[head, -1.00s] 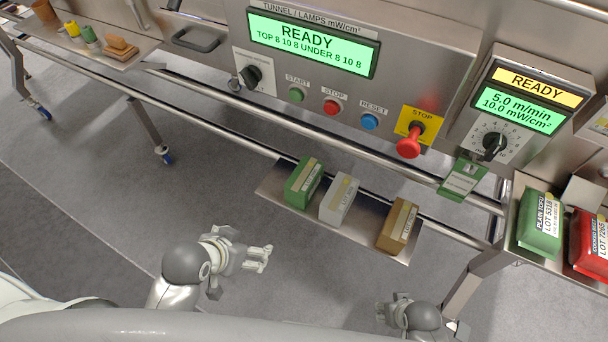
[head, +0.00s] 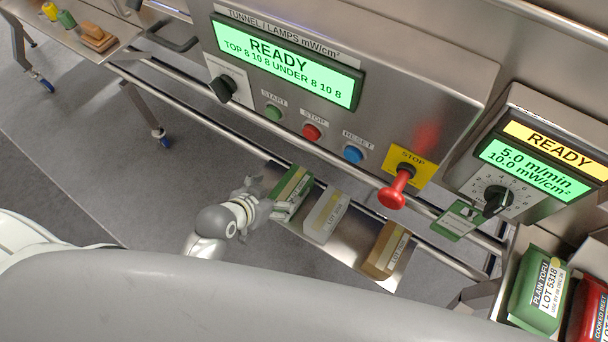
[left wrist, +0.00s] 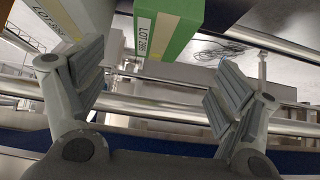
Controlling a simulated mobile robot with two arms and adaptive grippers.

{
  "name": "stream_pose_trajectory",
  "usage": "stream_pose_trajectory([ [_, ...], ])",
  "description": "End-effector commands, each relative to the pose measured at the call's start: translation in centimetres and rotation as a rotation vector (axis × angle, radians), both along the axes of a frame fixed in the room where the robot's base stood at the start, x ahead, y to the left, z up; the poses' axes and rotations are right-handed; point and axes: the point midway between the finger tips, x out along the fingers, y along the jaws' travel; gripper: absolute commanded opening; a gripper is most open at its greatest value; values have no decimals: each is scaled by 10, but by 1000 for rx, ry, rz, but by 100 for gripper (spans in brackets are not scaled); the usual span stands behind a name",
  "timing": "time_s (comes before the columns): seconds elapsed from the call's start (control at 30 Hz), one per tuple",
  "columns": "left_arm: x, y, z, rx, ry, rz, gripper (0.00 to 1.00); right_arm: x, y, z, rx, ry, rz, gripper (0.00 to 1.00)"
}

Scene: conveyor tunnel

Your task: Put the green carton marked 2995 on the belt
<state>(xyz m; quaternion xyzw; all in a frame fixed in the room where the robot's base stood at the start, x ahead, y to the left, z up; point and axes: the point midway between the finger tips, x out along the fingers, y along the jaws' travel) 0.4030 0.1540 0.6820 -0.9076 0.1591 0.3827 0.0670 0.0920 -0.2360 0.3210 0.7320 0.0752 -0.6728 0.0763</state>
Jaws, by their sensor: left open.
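The green carton (head: 294,189) stands at the left end of a low metal shelf (head: 345,236) under the tunnel panel. My left gripper (head: 268,203) is open at the carton's left side. In the left wrist view its two fingers (left wrist: 155,92) are apart, with the carton's lower end above the gap between them and not gripped. My right gripper is out of view. I cannot make out the belt.
A grey-white carton (head: 326,214) and a brown carton (head: 386,249) stand to the right on the same shelf. A rail runs behind them. A red stop knob (head: 396,188) juts out above. Green (head: 537,291) and red (head: 588,312) packs lie at the right.

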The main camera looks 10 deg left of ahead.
Motion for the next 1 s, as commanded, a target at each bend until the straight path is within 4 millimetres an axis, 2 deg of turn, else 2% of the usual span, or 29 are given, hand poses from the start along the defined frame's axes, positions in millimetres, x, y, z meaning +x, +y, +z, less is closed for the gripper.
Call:
stream_pose_trajectory([
  [0.4, 32, -11, -35, -2, -1, 1, 88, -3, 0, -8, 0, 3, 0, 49],
  [0.67, 41, -15, -46, -1, -1, 1, 88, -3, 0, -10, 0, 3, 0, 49],
  [1.0, 68, -24, -74, -1, -2, 1, 88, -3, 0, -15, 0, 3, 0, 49],
])
